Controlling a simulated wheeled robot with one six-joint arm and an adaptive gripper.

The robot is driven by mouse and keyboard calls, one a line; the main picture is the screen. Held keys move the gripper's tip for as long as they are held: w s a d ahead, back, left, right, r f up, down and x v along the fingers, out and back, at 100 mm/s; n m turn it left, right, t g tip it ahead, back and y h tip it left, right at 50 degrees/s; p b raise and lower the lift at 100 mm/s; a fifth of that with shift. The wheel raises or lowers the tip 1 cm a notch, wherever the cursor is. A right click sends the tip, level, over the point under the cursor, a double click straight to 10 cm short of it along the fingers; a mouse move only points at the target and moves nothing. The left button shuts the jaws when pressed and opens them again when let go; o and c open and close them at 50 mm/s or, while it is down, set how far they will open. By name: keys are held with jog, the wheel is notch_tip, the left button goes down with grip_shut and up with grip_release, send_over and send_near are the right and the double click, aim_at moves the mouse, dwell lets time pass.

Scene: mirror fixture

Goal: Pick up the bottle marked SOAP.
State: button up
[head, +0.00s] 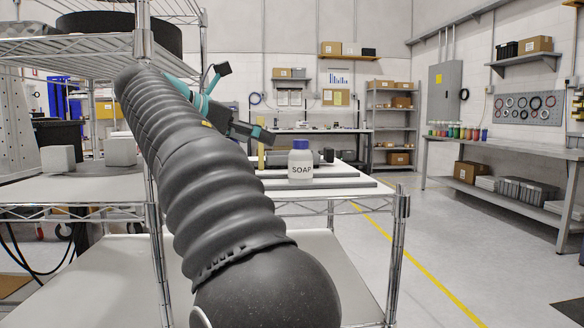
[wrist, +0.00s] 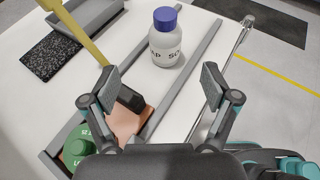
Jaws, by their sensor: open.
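The bottle marked SOAP (head: 300,168) is white with a blue cap and stands upright on the white shelf top, between two grey rails. In the wrist view the bottle (wrist: 166,48) is ahead of my gripper, with part of its lettering showing. My gripper (wrist: 165,88) is open and empty, its two fingers apart, and the bottle is beyond the fingertips, not between them. In the head view my gripper (head: 262,132) is left of the bottle and higher, partly hidden by my arm.
A yellow-handled tool (wrist: 78,38) with a dark head lies near the left finger. A green round item (wrist: 78,148) with white lettering is at the lower left. A grey tray (wrist: 88,16) and a black speckled mat (wrist: 52,55) are at the upper left. Open floor is at the right.

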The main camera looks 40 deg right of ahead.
aim_at(292, 153)
jog(key=b+x, duration=0.1)
jog(key=x, duration=0.6)
jog(key=shift+d+f, duration=0.2)
jog(key=shift+d, duration=0.05)
jog(key=shift+s+b+x, duration=0.2)
jog(key=shift+b+x, duration=0.15)
jog(key=shift+x, duration=0.95)
jog(key=shift+s+b+x, duration=0.2)
jog(key=shift+b+x, duration=0.15)
jog(key=shift+x, duration=1)
jog(key=c, duration=1.3)
